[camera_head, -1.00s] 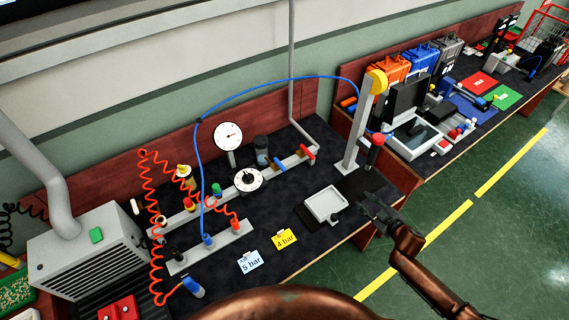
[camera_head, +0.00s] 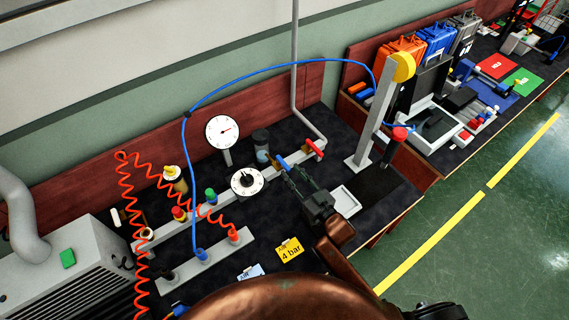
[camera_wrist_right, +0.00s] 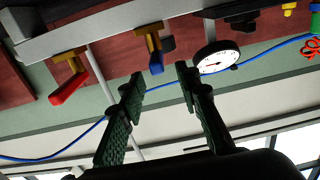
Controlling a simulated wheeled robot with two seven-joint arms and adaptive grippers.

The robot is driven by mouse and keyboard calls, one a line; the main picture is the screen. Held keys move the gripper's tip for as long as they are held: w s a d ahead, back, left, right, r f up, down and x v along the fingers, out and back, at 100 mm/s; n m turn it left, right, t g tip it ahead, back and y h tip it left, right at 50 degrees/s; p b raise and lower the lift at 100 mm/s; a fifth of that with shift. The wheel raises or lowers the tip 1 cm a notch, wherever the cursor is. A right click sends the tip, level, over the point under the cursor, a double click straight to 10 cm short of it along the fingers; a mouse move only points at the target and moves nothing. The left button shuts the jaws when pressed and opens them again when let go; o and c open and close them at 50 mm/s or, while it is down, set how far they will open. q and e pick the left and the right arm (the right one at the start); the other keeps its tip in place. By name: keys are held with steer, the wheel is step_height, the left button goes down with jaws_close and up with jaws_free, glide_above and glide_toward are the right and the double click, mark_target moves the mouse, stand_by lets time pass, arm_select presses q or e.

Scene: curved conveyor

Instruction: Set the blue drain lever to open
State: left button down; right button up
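The blue drain lever (camera_head: 281,163) sits on the grey pipe rail, left of a red lever (camera_head: 314,149). In the right wrist view the blue lever (camera_wrist_right: 156,62) hangs from a brass-coloured valve stem (camera_wrist_right: 152,40), with the red lever (camera_wrist_right: 67,88) to its left. My right gripper (camera_head: 293,174) is close to the blue lever, partly over it in the head view. In the wrist view its green fingers (camera_wrist_right: 160,76) are spread, with the blue lever just beyond the gap between the tips. Contact cannot be told. My left gripper is out of view.
A white dial (camera_head: 247,182) and a pressure gauge (camera_head: 223,132) stand left of the levers. A dark cylinder (camera_head: 261,145) is behind. A blue hose (camera_head: 270,72) arches above. A slanted grey post (camera_head: 378,115) and a white tray (camera_head: 345,202) are to the right.

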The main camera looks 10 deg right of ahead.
mark_target(286, 165)
steer(key=x, duration=0.5)
steer(key=shift+d+f, duration=0.1)
steer(key=shift+c, duration=0.5)
jaws_close()
